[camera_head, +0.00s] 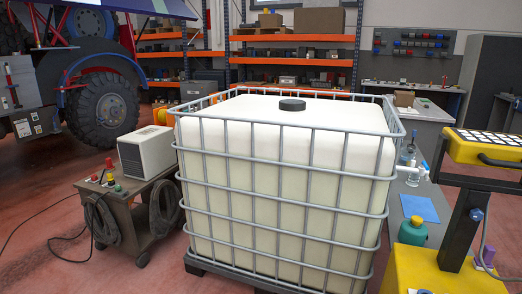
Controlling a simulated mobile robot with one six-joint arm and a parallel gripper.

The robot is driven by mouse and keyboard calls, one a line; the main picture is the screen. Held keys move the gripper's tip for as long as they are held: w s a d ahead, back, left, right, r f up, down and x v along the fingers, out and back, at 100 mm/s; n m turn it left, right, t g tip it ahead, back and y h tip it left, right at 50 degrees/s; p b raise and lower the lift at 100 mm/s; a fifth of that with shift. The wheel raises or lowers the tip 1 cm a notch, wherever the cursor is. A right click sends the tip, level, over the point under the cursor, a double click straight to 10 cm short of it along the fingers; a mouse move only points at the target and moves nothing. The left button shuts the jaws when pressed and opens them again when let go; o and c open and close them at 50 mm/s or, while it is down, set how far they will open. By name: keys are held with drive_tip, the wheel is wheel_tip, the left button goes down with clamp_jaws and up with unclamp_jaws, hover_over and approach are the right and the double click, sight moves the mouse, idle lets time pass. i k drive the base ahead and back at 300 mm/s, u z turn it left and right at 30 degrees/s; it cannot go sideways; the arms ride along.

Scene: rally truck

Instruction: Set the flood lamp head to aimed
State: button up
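The flood lamp head (483,152) is at the right edge of the head camera view, partly cut off by the frame. It is a yellow housing with a grid of white panels on its upper face, which points mostly upward. A dark handle (499,162) sits on its near side. The post rises from a yellow base (420,272). My gripper is not in view.
A large white caged tank (285,180) fills the middle. A cart (130,215) with a beige box and coiled cables stands left of it. A truck wheel (103,108) is at the far left. A grey bench with a teal container (412,231) lies between tank and lamp.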

sight(465, 146)
drive_tip(key=z, duration=4.15)
drive_tip(key=i, duration=0.1)
drive_tip(key=u, duration=2.75)
